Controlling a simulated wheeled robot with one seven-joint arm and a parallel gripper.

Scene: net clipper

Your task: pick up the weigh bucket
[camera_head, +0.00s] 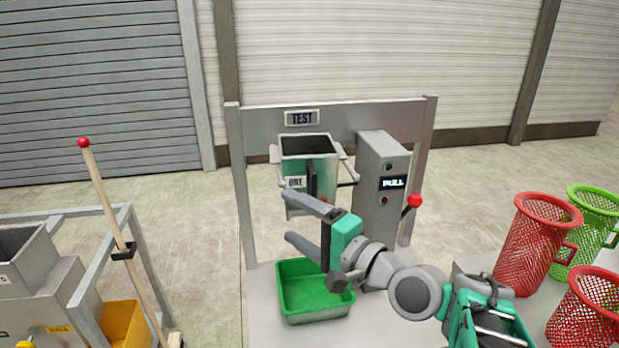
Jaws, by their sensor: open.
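The weigh bucket (309,149) is a grey open-topped metal box with a small label on its front. It hangs upright under the crossbar marked TEST, left of the grey post. A dark vertical strip shows on its front, with red and green patches beside it. My gripper (287,216) is open, its two grey fingers pointing left in front of the bucket's lower part. The upper finger overlaps the bucket's lower edge in the picture; I cannot tell whether they touch. Nothing shows between the fingers. My arm comes in from the lower right and hides part of the post's base.
A green tray (316,314) sits on the bench below my gripper. The post (381,190) has a PULL sign and a red-knobbed lever (411,205). Red and green mesh baskets (537,243) stand at right. A red-tipped pole (117,229) leans at left near a yellow bin (125,322).

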